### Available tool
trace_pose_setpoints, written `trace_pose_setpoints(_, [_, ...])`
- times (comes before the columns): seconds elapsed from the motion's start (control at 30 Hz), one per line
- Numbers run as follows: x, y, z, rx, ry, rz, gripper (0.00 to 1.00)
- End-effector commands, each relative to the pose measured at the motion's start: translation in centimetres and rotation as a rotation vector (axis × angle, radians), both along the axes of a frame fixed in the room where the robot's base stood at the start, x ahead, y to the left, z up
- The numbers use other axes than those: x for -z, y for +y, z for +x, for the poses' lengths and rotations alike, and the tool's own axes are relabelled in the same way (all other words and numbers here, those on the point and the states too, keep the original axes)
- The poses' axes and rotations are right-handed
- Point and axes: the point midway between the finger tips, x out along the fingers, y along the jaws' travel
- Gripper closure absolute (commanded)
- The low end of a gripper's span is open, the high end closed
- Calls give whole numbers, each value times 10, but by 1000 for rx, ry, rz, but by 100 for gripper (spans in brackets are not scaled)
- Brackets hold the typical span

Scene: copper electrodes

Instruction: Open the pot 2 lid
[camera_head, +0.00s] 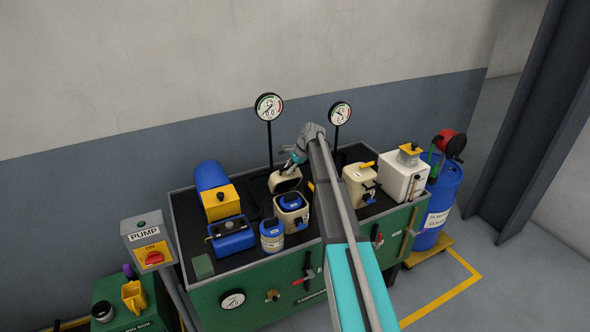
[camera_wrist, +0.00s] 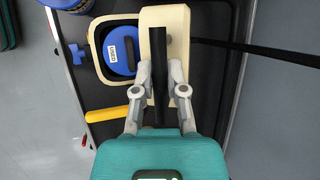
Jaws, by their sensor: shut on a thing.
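A cream pot (camera_head: 291,217) stands on the black bench top with its cream lid (camera_head: 284,182) raised and tilted up behind it. A blue container with a label (camera_head: 291,201) sits inside the open pot. My gripper (camera_head: 291,165) is at the upper edge of the lid. In the wrist view my gripper (camera_wrist: 160,70) is shut on the lid's black handle (camera_wrist: 160,85). The cream lid (camera_wrist: 150,38) stands beside the pot opening, where the blue container (camera_wrist: 122,52) shows. I cannot read a pot number. My arm hides part of the bench to the right.
A second cream pot (camera_head: 360,190) stands right of my arm, near a white box (camera_head: 403,182). A blue jar (camera_head: 272,237) stands front left of the open pot. Two gauges on posts (camera_head: 268,107) (camera_head: 340,113) rise behind. A blue and yellow unit (camera_head: 220,201) is left.

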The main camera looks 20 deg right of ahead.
Motion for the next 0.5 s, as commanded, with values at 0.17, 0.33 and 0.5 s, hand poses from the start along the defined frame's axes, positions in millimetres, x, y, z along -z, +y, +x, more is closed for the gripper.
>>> trace_pose_setpoints(0.17, [-11,3,31,-2,115,-12,100])
trace_pose_setpoints(0.33, [-12,5,56,2,121,-13,100])
trace_pose_setpoints(0.5, [-10,7,80,3,120,-13,100])
